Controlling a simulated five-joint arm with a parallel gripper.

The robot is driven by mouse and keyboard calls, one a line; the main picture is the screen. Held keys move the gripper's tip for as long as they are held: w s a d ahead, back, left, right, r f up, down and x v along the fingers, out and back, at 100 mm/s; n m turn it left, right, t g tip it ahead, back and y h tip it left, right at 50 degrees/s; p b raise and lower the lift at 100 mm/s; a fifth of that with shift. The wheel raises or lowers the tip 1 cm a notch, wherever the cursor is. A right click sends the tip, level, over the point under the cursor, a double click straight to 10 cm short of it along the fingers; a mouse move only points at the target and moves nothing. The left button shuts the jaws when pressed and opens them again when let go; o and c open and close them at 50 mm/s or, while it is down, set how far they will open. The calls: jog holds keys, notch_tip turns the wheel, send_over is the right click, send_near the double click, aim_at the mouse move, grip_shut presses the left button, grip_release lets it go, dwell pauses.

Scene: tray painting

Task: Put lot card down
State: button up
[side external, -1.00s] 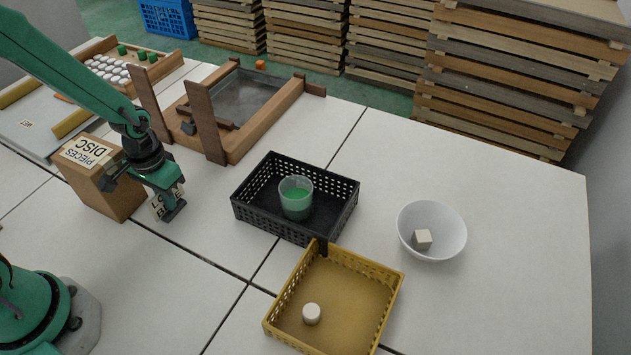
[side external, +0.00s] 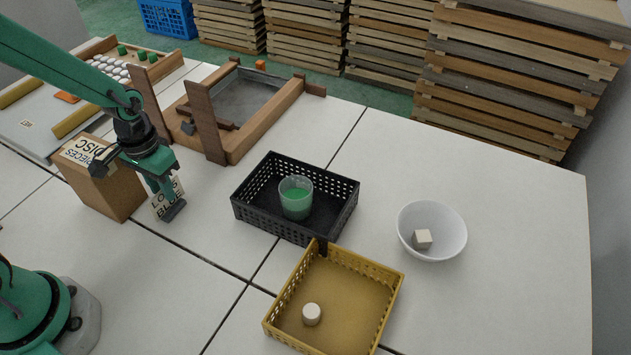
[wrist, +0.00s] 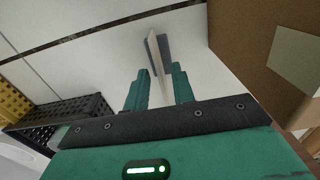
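The lot card (side external: 167,198) is a cream card with dark lettering, standing upright in a dark foot. It stands on the white table beside the disc pieces box (side external: 103,185), and the foot appears to rest on the tabletop. My gripper (side external: 165,187) is at the card's upper part. In the wrist view the card (wrist: 157,65) shows edge-on between the fingers of my gripper (wrist: 160,72). The fingers are apart, with a visible gap beside the card. The card's top is partly hidden by the gripper in the side view.
A black basket (side external: 243,210) holding a cup of green liquid (side external: 296,197) stands to the right. A wooden frame (side external: 240,150) stands behind.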

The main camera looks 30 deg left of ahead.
notch_tip(320, 180, up, 8)
jog(key=shift+r, duration=0.35)
dwell(0.7)
jog(key=s+a+r+t, duration=0.1)
jog(key=s+r+t, duration=0.4)
jog(key=s+r, duration=0.3)
jog(key=shift+s+r+t, duration=0.3)
jog(key=shift+r, duration=1.2)
jog(key=shift+o, duration=0.4)
jog(key=shift+w, duration=0.1)
jog(key=g, duration=0.6)
send_over(175, 200)
notch_tip(175, 200, down, 13)
jog(key=shift+a+f, duration=0.2)
jog(key=shift+a, duration=0.1)
